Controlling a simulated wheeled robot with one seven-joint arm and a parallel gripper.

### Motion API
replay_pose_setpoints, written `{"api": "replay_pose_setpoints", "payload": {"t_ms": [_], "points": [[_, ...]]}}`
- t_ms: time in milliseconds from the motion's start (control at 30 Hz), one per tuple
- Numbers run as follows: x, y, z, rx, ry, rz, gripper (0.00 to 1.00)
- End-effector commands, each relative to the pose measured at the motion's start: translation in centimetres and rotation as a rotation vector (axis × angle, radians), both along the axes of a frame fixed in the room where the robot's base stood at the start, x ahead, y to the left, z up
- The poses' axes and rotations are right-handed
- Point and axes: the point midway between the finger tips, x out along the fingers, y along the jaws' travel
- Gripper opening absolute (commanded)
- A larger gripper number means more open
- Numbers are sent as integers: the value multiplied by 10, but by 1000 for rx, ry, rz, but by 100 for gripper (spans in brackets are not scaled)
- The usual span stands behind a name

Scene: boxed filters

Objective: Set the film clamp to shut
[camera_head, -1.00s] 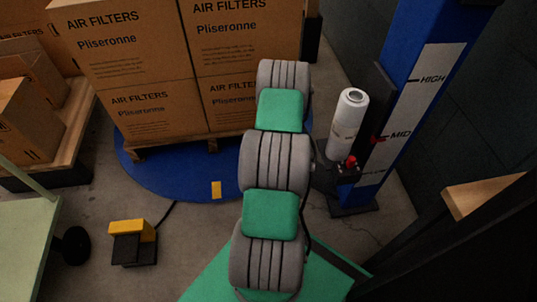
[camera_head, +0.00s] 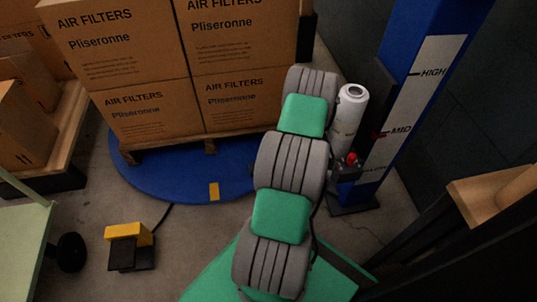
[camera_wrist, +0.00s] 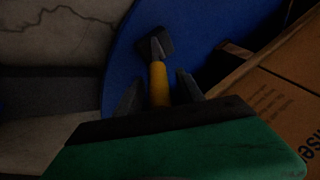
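In the wrist view a yellow handle (camera_wrist: 158,82) with a dark grey block (camera_wrist: 153,44) at its far end stands over the blue turntable; it looks like the film clamp's lever. My gripper (camera_wrist: 160,90) has its two dark fingers apart, one on each side of the yellow handle. I cannot tell whether they touch it. In the head view my arm hides my gripper and this handle. The white film roll (camera_head: 349,115) stands upright on its carriage with a red knob (camera_head: 352,158), by the blue mast (camera_head: 401,77).
Stacked filter boxes (camera_head: 146,111) stand on a pallet on the blue turntable (camera_head: 190,184), close to the right in the wrist view. A yellow-and-black foot pedal (camera_head: 130,246) lies on the floor. A green table (camera_head: 22,240) is at left, a wooden ledge (camera_head: 490,190) at right.

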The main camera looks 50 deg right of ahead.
Motion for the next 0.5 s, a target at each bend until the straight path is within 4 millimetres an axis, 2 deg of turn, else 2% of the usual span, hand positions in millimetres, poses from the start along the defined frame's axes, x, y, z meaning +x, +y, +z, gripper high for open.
{"api": "replay_pose_setpoints", "payload": {"t_ms": [167, 267, 400, 500], "points": [[0, -1, 1, -1, 0, -2, 45], [0, -1, 9, -2, 0, -1, 45], [1, -1, 40, -3, -2, 0, 45], [-14, 14, 63, 0, -1, -2, 45]]}}
